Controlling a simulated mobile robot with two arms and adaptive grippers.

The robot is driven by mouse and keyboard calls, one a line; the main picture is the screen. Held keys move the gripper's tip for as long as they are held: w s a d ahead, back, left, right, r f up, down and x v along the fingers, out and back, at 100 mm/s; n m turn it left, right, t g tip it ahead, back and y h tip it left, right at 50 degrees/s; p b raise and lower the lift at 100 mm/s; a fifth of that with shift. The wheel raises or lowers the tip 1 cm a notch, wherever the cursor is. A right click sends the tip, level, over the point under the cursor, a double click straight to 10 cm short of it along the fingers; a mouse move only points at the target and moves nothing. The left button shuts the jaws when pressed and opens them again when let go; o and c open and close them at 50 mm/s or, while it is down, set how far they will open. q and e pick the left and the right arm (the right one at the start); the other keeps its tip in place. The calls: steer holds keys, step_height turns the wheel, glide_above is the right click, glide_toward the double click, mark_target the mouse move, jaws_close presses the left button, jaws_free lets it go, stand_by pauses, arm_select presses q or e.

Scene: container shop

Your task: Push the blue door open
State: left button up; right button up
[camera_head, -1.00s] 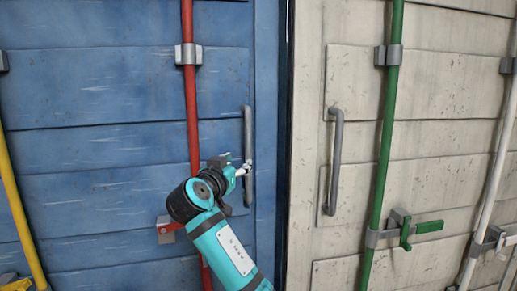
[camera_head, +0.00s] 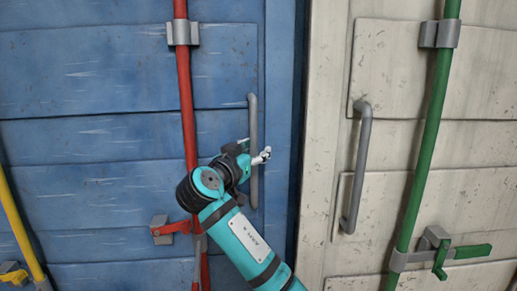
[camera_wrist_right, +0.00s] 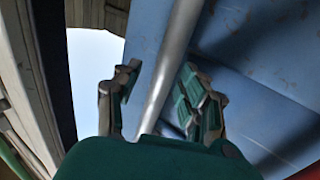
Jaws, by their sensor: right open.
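The blue door (camera_head: 90,90) fills the left half of the head view. Its grey vertical handle (camera_head: 253,115) is near its right edge; the handle also shows in the right wrist view (camera_wrist_right: 178,40). My right gripper (camera_head: 263,155) is at the middle of this handle, its tips overlapping it and pointing right. In the wrist view the open fingers (camera_wrist_right: 158,80) stand on either side of the handle, which runs between them; contact is not clear. My left gripper is out of view.
A red locking bar (camera_head: 184,90) with a red lever (camera_head: 172,229) runs down the blue door behind my right arm. A pale door (camera_head: 400,75) with a grey handle (camera_head: 360,165) and green bar (camera_head: 428,130) stands right. A yellow bar (camera_head: 18,225) is far left.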

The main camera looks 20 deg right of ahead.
steer(key=shift+s+a, duration=0.1)
steer(key=shift+a, duration=0.05)
steer(key=shift+c, duration=1.2)
jaws_close()
